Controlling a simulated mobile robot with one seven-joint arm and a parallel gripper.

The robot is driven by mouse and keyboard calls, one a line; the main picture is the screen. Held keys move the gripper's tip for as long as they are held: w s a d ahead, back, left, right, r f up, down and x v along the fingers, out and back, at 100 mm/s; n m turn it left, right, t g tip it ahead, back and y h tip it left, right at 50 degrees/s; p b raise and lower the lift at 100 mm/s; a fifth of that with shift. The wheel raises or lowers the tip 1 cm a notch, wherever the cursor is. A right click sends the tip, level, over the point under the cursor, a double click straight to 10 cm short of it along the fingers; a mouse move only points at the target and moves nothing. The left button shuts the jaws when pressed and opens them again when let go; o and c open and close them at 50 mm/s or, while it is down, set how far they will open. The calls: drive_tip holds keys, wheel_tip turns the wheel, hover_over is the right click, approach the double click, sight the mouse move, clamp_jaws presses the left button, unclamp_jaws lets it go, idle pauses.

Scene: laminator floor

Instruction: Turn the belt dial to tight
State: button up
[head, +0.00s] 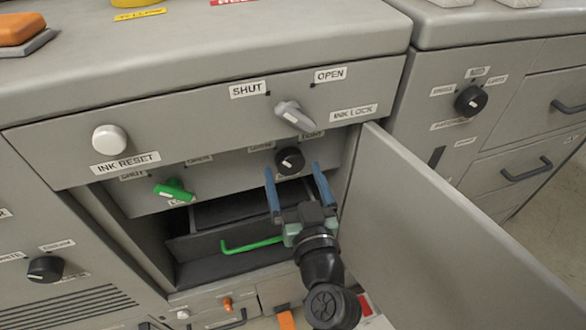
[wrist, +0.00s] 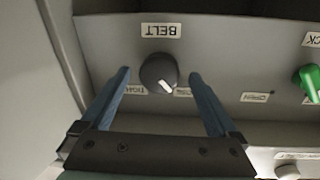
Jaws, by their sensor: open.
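The belt dial (head: 290,160) is a round black knob on the grey panel inside the open cabinet. In the wrist view, which is upside down, the dial (wrist: 157,68) sits below the BELT label (wrist: 161,30). Its white mark points to the lower right, toward a partly hidden label (wrist: 183,92); the tight label (wrist: 136,90), also partly hidden, is at lower left. My gripper (head: 294,169) is open, its two blue fingers one on each side of the dial. In the wrist view the fingers (wrist: 160,74) show gaps to the knob; contact is not visible.
The open cabinet door (head: 450,225) stands close to the right of my arm. A green handle (head: 174,190) is left of the dial, and a green bar (head: 252,243) lies below it. The grey ink lock handle (head: 294,115) and white ink reset button (head: 109,139) are above.

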drive_tip(key=shift+w+a, duration=0.15)
drive_tip(key=shift+w, duration=0.3)
drive_tip(key=c, duration=1.4)
